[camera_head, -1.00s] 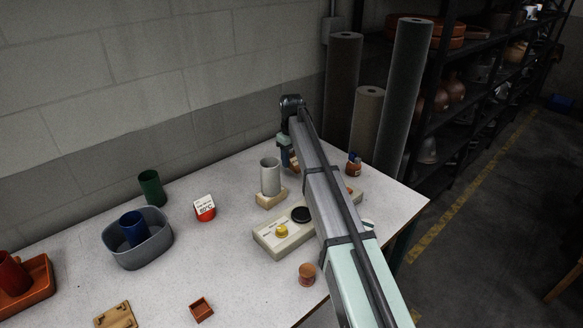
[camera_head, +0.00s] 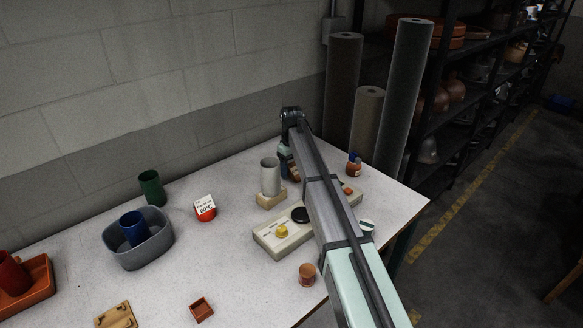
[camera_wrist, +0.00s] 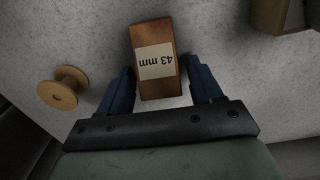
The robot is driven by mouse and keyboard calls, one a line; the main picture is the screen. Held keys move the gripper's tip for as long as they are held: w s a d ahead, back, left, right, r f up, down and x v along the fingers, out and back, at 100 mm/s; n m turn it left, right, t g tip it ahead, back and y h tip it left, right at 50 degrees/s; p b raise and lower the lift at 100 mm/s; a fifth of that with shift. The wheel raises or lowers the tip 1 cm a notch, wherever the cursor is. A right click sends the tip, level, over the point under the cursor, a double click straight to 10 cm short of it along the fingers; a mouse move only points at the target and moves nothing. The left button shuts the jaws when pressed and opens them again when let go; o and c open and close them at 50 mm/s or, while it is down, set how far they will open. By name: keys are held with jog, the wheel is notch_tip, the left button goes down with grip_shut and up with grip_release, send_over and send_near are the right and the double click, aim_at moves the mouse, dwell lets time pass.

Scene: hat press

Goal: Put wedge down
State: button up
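The wedge (camera_wrist: 154,27) is a brown wooden block with a pale "43 mm" label, upside down in the wrist view. My gripper (camera_wrist: 158,66) has its two dark blue fingers on either side of the wedge's near part. A narrow gap shows beside the right finger, and the left finger is very close to the wedge. The fingers look open. In the head view my gripper (camera_head: 284,165) is low at the table's back, partly behind my arm, with the wedge (camera_head: 293,174) beside it. The wedge's contact with the table is hard to see.
A grey cylinder (camera_head: 270,176) on a wooden block (camera_head: 271,201) stands left of my gripper. A wooden spool (camera_wrist: 62,89) lies left of the wedge in the wrist view.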

aim_at(292, 164)
jog(key=shift+o, duration=0.5)
jog(key=shift+r, duration=0.1)
notch_tip(292, 164, up, 12)
dwell(0.5)
